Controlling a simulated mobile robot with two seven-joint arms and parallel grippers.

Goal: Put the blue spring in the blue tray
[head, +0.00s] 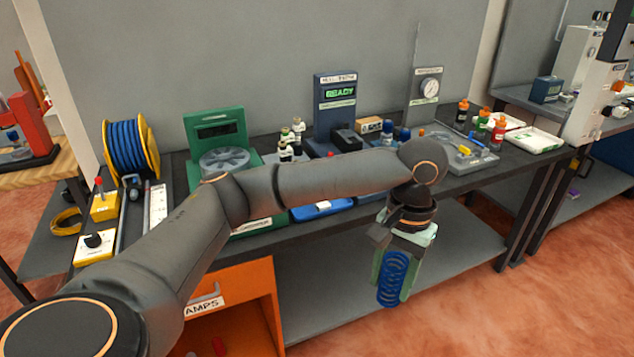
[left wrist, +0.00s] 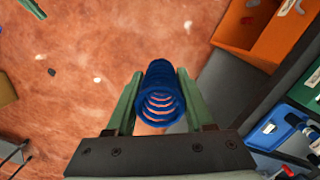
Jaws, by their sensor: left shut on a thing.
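The blue spring (head: 393,279) is a coil held upright between the pale green fingers of my left gripper (head: 391,277). The gripper hangs in front of the workbench's front edge, over the floor in the head view. In the left wrist view the spring (left wrist: 159,95) sits between both fingers (left wrist: 159,100), its coils open toward the camera. The blue tray (head: 320,213) with a white label is at the front of the bench, left of the gripper and partly hidden behind my left arm. It also shows at the right of the left wrist view (left wrist: 262,139). My right gripper is not seen.
An orange drawer unit (head: 238,292) stands under the bench (head: 492,186). A green machine (head: 216,135), a blue READY station (head: 335,105), small bottles (head: 297,128) and a grey fixture (head: 468,155) crowd the top. A lower shelf (head: 440,255) lies behind the gripper.

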